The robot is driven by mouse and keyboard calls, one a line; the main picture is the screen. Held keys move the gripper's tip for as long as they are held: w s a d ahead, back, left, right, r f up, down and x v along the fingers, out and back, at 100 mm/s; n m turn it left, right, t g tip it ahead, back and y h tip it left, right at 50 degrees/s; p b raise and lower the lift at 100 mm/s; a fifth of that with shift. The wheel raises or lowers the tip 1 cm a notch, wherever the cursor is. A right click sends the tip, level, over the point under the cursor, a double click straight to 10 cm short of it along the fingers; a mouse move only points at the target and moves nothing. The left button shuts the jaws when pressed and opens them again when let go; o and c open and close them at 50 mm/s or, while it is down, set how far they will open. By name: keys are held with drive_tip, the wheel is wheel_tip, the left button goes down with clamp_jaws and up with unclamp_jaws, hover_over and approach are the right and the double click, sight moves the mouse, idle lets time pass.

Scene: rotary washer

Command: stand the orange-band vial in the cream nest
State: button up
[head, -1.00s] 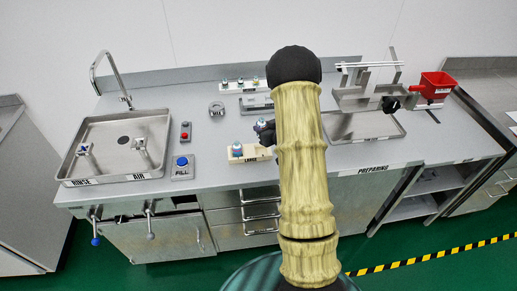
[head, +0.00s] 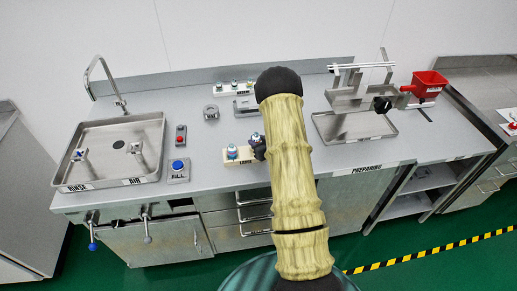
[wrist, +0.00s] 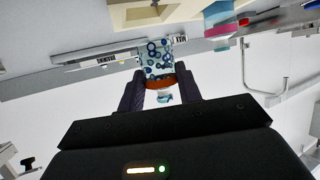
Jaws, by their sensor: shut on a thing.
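The orange-band vial (wrist: 158,60) is clear with blue rings and has an orange band near its cap. My gripper (wrist: 160,92) is shut on it at the band, and its clear end points toward the bench. In the head view the vial (head: 256,138) shows by the right end of the cream nest (head: 240,158), a block labelled LARGE. The wrist view shows the nest (wrist: 180,14) with an empty square opening, and the vial's end appears just short of its edge. A pink-band vial (wrist: 218,22) stands at the nest's other end; it shows in the head view (head: 232,152).
A rack (head: 236,89) with several small vials stands at the back, with a grey fixture (head: 246,106) in front. A sink (head: 105,165) and buttons (head: 179,165) lie left. A metal stand (head: 358,98) over a tray is right. Bench around the nest is clear.

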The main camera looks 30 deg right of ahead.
drive_tip(key=shift+f, duration=0.1)
drive_tip(key=shift+f+p, duration=0.5)
drive_tip(key=shift+f, duration=1.45)
drive_tip(key=shift+f, duration=0.2)
drive_tip(key=o, duration=1)
drive_tip(key=shift+r, duration=0.2)
drive_tip(key=b+v, duration=0.3)
drive_tip(key=v, duration=0.9)
drive_tip(key=shift+b, duration=0.3)
